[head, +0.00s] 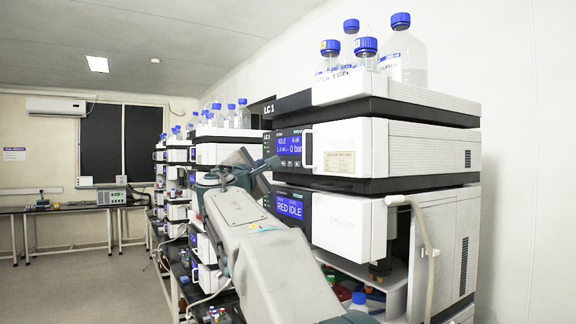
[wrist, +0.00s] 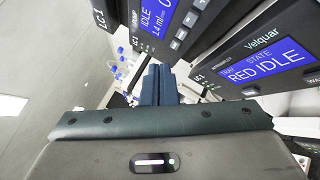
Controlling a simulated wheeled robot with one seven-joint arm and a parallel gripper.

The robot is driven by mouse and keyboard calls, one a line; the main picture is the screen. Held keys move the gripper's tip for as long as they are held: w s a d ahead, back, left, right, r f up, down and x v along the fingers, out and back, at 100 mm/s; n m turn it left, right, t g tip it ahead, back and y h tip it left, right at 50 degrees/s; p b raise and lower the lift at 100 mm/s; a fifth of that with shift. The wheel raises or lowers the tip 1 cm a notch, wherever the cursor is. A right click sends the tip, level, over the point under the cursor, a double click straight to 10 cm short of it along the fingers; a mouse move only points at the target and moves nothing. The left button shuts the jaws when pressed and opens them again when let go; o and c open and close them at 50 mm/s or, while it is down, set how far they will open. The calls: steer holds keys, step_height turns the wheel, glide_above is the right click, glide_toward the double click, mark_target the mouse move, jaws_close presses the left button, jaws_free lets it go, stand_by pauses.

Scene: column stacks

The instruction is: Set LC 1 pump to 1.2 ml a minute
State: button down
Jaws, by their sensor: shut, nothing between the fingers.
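The LC 1 stack (head: 293,104) stands at the right in the head view, its label on the top tray. Its pump module (head: 345,148) has a blue display (head: 289,148) reading IDLE, A ok, 1.4 ml and 0 bar. In the wrist view the pump display (wrist: 168,18) shows IDLE and 1.4 ml, partly cut off, with a row of small grey buttons (wrist: 183,34) along its edge. My gripper (head: 268,164) is just in front of the stack's left front, near the pump display's lower left. Its dark blue fingers (wrist: 158,78) are shut together and empty, apart from the buttons in the wrist view.
Below the pump, another module has a display (head: 288,206) reading RED IDLE. Blue-capped bottles (head: 366,52) stand on top of the stack. More stacks (head: 207,150) stand behind, left. Open floor lies further left.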

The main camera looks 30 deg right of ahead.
steer(key=s+a+f+m+g+y, duration=0.3)
steer(key=s+f, duration=0.4)
steer(key=f, duration=0.6)
steer(key=s+a+f+m+g+y, duration=0.1)
steer(key=s+f+m+g+y, duration=0.4)
steer(key=f, duration=0.8)
steer(key=s+a+f+m+g+y, duration=0.2)
steer(key=s+a+f, duration=0.4)
steer(key=s+f, duration=0.4)
steer(key=s+a+f+m+g+y, duration=0.1)
steer(key=s+a+f+m+y, duration=0.3)
steer(key=s+f, duration=0.7)
steer(key=shift+s+a+m+g, duration=0.15)
steer(key=shift+a+m+g, duration=0.25)
steer(key=shift+a+m, duration=0.6)
steer(key=shift+a, duration=0.2)
